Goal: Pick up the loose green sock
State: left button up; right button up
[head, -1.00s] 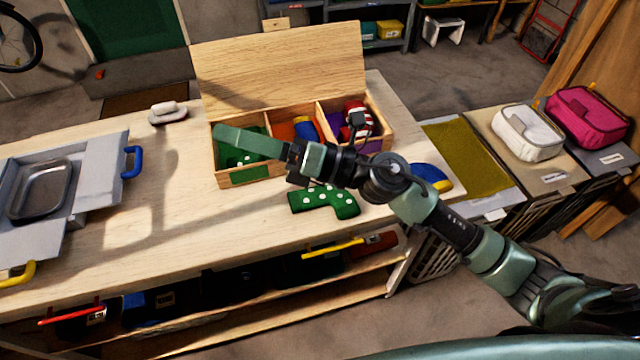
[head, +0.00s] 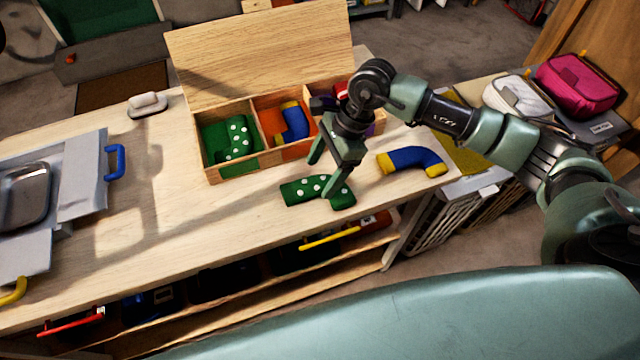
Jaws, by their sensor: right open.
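The loose green sock (head: 300,191) with white dots lies on the bench top in front of the wooden box. My right gripper (head: 321,180) points down over it with its fingers apart; one finger hides part of the sock. I cannot tell whether the fingers touch it. The open wooden box (head: 215,178) has three compartments. A green dotted sock (head: 238,138) lies in its left green compartment, and a blue and yellow sock (head: 294,122) in the orange middle one. The right compartment is mostly hidden by my arm. My left gripper is not in view.
A loose blue and yellow sock (head: 412,158) lies right of my right gripper. A grey open case (head: 85,195) with a metal tray (head: 24,195) stands at the left. The bench top (head: 190,225) between them is bare. Pink (head: 577,85) and white bags lie at the right.

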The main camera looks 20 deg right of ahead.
aim_at(316, 183)
jog(key=shift+x, duration=1.55)
jog(key=shift+r, duration=0.1)
jog(key=c, duration=1.4)
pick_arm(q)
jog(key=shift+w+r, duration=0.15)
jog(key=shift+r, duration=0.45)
pick_arm(e)
jog(key=shift+c, duration=0.2)
jog(key=shift+r, duration=0.1)
